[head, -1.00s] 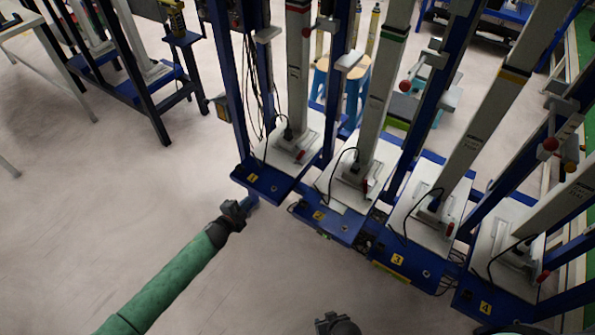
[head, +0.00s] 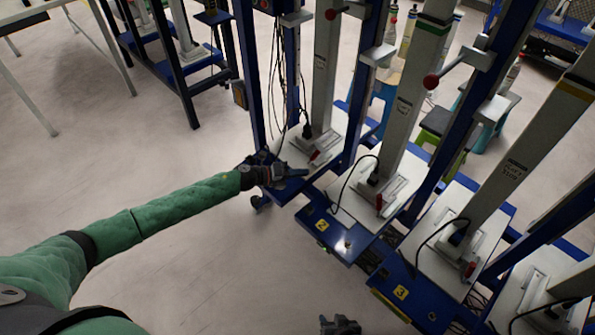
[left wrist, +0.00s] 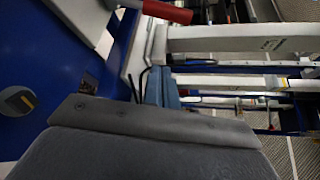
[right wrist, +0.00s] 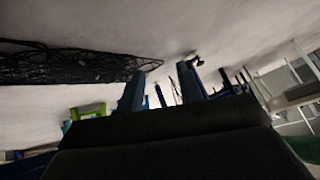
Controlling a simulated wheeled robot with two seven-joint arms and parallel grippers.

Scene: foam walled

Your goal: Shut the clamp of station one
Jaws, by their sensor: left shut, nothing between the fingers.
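Station one is the leftmost bay, with a grey column (head: 325,75) on a white plate (head: 298,150). Its clamp at the column foot has a red handle (head: 314,155), sticking out toward the front. My left gripper (head: 298,173) is shut and empty over the blue front ledge, just in front of the handle. In the left wrist view the red handle (left wrist: 167,11) is at the top, apart from the closed fingertips (left wrist: 162,84). Whether the clamp is open or shut I cannot tell. My right gripper (head: 340,325) is low at the bottom edge; its fingers (right wrist: 160,88) are apart and empty.
Station two (head: 322,225) and station three (head: 401,292) follow to the right, with their own red handles and black cables. Black cables (head: 277,80) hang beside station one. The floor (head: 180,150) to the left is clear.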

